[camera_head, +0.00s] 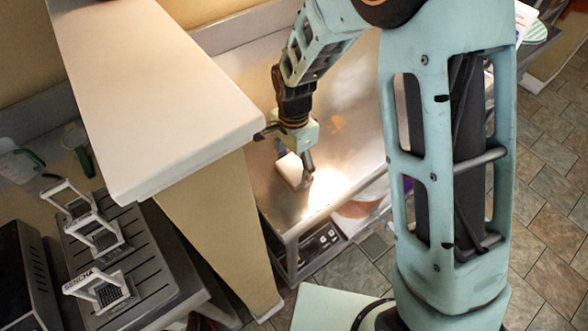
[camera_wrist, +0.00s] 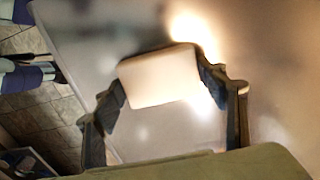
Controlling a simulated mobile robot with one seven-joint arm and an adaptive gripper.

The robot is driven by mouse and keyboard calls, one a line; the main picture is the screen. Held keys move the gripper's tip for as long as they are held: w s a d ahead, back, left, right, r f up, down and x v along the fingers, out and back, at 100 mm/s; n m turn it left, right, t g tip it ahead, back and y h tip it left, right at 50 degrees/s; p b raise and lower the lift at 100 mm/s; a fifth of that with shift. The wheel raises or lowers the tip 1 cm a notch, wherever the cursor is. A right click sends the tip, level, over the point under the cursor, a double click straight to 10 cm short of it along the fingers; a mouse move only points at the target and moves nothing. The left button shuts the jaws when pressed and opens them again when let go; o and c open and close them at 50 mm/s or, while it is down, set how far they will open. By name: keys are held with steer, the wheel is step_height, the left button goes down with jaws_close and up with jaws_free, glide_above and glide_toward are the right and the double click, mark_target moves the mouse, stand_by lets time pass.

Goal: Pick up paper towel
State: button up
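The paper towel appears as a white block with rounded corners (camera_wrist: 157,76) in the wrist view. It also shows in the head view (camera_head: 290,170), low over or on the metal surface. My gripper (camera_wrist: 162,80) has one finger at each side of the block, with the fingertips at or very near its left and right edges. The fingers are spread about as wide as the block. Whether they press on it cannot be told. In the head view my gripper (camera_head: 302,165) points down, and one dark finger shows right of the block. The block's underside is hidden.
A raised pale counter (camera_head: 155,85) stands close on the left of my gripper. The metal table (camera_head: 345,140) has bare room around the block and a bright glare patch. A dark rack with white-framed items (camera_head: 105,290) stands at lower left. Tiled floor (camera_head: 550,170) lies right.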

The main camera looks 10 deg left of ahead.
mark_target(299, 180)
steer(key=shift+r, duration=0.2)
steer(key=shift+c, duration=0.4)
steer(key=shift+r+p, duration=0.6)
steer(key=shift+r, duration=0.05)
steer(key=s+r+p, duration=0.1)
steer(key=r, duration=0.1)
steer(key=s+d+r+p, duration=0.1)
steer(key=r, duration=0.1)
steer(key=s+d+r+p, duration=0.1)
steer(key=r+p, duration=0.1)
steer(key=r, duration=0.1)
steer(key=shift+s, duration=0.1)
steer(key=s+d+r+p, duration=0.1)
steer(key=s+d+r, duration=0.3)
steer(key=s, duration=0.4)
steer(key=shift+s+d+r, duration=0.2)
steer(key=shift+s+d, duration=0.2)
steer(key=shift+d, duration=0.25)
steer(key=shift+o, duration=0.5)
